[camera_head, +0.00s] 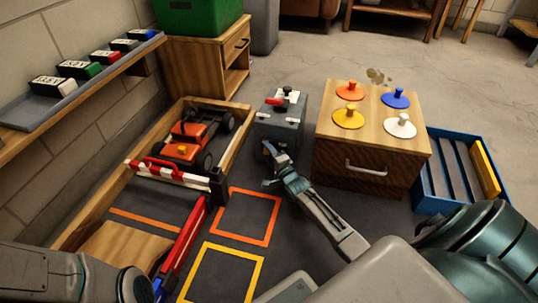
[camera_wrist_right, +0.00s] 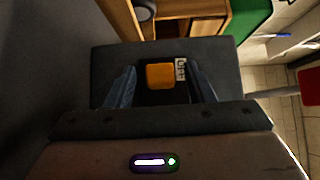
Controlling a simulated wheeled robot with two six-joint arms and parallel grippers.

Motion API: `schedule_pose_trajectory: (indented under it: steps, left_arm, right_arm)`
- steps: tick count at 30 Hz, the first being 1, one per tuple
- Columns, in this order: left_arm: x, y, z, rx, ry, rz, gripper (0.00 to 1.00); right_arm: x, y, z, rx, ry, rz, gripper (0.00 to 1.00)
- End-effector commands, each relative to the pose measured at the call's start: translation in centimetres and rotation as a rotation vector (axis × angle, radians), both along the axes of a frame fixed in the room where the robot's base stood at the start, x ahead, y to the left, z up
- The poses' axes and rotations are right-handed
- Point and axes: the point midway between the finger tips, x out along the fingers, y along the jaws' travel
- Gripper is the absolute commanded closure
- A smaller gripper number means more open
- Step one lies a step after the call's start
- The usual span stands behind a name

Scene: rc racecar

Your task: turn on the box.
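The box (camera_head: 281,133) is a small grey box standing on the dark floor area, with a red part and a black knob (camera_head: 287,91) on top. My right gripper (camera_head: 268,150) is at the box's near side, low in front of it. In the right wrist view, an orange square button (camera_wrist_right: 160,76) sits on the dark grey face of the box (camera_wrist_right: 215,58), beside a small pale marked plate (camera_wrist_right: 181,70). My right gripper's fingers (camera_wrist_right: 161,88) are apart, one on each side of the button, with nothing between them. Contact cannot be told. My left gripper is out of view.
A wooden cabinet (camera_head: 365,150) with coloured knobs stands right of the box. A blue crate (camera_head: 440,205) is beyond it. Left of the box, an orange car (camera_head: 190,140) sits in a wooden-edged bay behind a red and white barrier (camera_head: 165,172). Orange and yellow floor squares lie in front.

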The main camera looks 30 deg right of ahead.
Motion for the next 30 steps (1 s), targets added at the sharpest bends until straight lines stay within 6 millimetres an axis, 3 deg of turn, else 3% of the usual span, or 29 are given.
schedule_pose_trajectory:
  steps: [1,7,13,20,27,28,30]
  left_arm:
    - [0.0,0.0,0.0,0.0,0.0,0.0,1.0]
    - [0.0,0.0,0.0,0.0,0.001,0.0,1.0]
    - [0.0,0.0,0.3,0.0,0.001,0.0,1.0]
    - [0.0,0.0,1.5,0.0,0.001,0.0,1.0]
    - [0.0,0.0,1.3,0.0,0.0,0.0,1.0]
    - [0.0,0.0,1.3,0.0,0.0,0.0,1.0]
    - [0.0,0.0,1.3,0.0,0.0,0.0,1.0]
  right_arm:
    - [0.0,0.0,0.0,0.0,0.0,0.0,0.61]
    - [0.0,0.0,0.0,0.0,0.0,0.0,1.0]
    - [-0.4,-0.3,0.1,-0.001,0.001,0.0,1.0]
    - [-2.5,-2.1,0.1,0.0,0.002,0.0,1.0]
    - [-2.6,-2.1,-0.1,0.0,0.001,0.0,1.0]
    - [-2.6,-2.1,-0.1,0.0,0.001,0.0,0.68]
    - [-2.5,-2.1,-0.1,0.0,0.001,0.0,0.54]
